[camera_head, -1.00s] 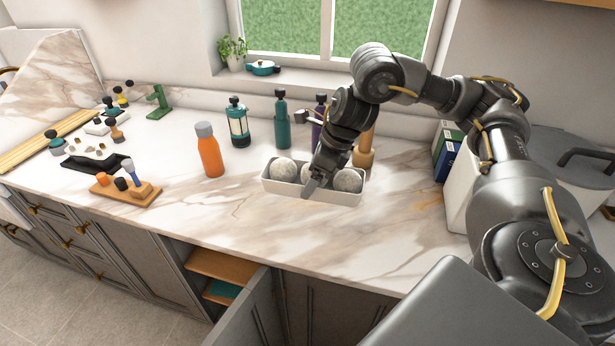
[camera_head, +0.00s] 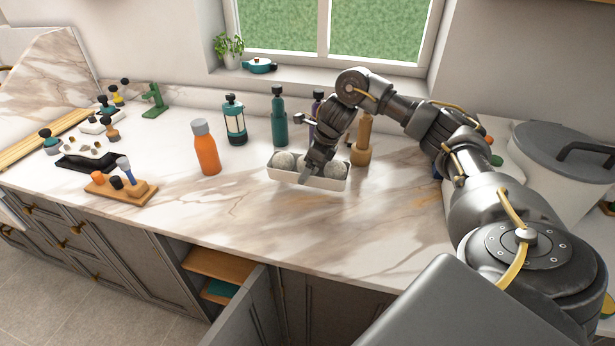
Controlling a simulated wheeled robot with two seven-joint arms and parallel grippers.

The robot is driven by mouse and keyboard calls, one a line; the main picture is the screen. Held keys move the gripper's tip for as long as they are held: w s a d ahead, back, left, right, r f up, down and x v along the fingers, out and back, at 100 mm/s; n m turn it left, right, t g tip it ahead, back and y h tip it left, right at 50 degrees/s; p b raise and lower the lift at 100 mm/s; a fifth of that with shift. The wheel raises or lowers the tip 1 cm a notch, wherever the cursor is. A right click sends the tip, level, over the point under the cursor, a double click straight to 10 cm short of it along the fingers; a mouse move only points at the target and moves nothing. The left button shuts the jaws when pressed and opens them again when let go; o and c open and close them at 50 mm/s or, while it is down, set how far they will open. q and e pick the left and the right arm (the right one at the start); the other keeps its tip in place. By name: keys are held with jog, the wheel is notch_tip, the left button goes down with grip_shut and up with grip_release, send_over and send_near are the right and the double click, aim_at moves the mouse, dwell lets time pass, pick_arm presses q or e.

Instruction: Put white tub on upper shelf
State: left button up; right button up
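The white tub (camera_head: 325,184) is a long, low open container with pale round balls in it. It is near the middle of the counter, towards the back. My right gripper (camera_head: 306,176) reaches down over the tub's front wall and appears shut on it, with one finger showing outside the wall. The gripper hides part of the tub's middle. Below the counter, an open cupboard shows a bare wooden upper shelf (camera_head: 222,265) and a teal thing (camera_head: 222,288) on a lower level. My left gripper is out of view.
An orange bottle (camera_head: 205,150) stands left of the tub. The open cupboard door (camera_head: 243,312) sticks out in front. The counter before the tub is clear.

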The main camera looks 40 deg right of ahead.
jog(key=shift+w+d+f, duration=0.35)
jog(key=shift+w+f, duration=0.05)
jog(key=shift+f, duration=0.25)
notch_tip(320, 180, down, 2)
jog(key=shift+f+p, duration=0.1)
jog(key=shift+p, duration=0.75)
jog(key=shift+f, duration=0.35)
jog(key=shift+f, duration=0.1)
jog(key=o, duration=1.1)
